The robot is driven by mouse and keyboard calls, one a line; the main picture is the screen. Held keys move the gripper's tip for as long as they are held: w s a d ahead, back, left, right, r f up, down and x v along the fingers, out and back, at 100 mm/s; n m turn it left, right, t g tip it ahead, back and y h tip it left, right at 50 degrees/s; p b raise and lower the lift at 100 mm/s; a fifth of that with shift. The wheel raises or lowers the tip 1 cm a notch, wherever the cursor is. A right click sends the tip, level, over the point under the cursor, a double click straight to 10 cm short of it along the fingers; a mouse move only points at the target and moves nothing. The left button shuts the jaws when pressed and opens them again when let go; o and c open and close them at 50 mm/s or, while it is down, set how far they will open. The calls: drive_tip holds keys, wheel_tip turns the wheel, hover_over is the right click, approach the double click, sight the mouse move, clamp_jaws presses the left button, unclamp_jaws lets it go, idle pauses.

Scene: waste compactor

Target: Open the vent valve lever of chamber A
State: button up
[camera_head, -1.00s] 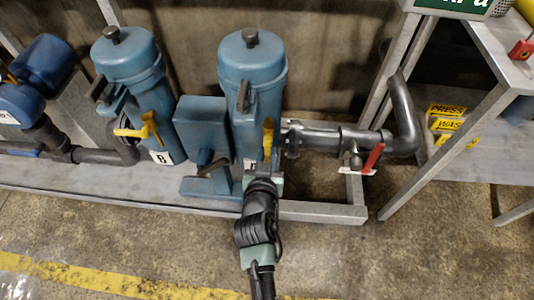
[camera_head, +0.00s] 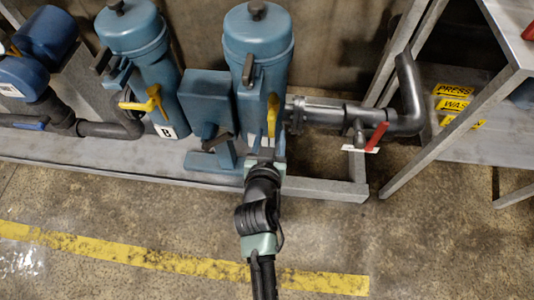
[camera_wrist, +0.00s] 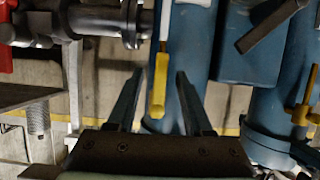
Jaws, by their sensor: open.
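The right blue chamber (camera_head: 258,50) stands upright, with a yellow lever (camera_head: 272,115) hanging down on its front right side. Its label is hidden behind my gripper, so I cannot read its letter. My gripper (camera_head: 265,163) is just below that lever in the head view. In the wrist view my gripper (camera_wrist: 160,75) is open, and the yellow lever (camera_wrist: 159,82) shows between its two fingers. Gaps show on both sides of the lever; I cannot tell how deep it is between the fingers.
A second blue chamber (camera_head: 140,40) marked B, with its own yellow lever (camera_head: 150,102), stands to the left. A blue box (camera_head: 208,98) is between the chambers. A grey pipe with a red handle (camera_head: 376,134) runs right. The floor in front is clear.

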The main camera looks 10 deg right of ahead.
drive_tip(key=p+v, duration=0.1)
drive_tip(key=v, duration=0.8)
drive_tip(key=shift+s+a+r, duration=0.15)
drive_tip(key=shift+s, duration=0.2)
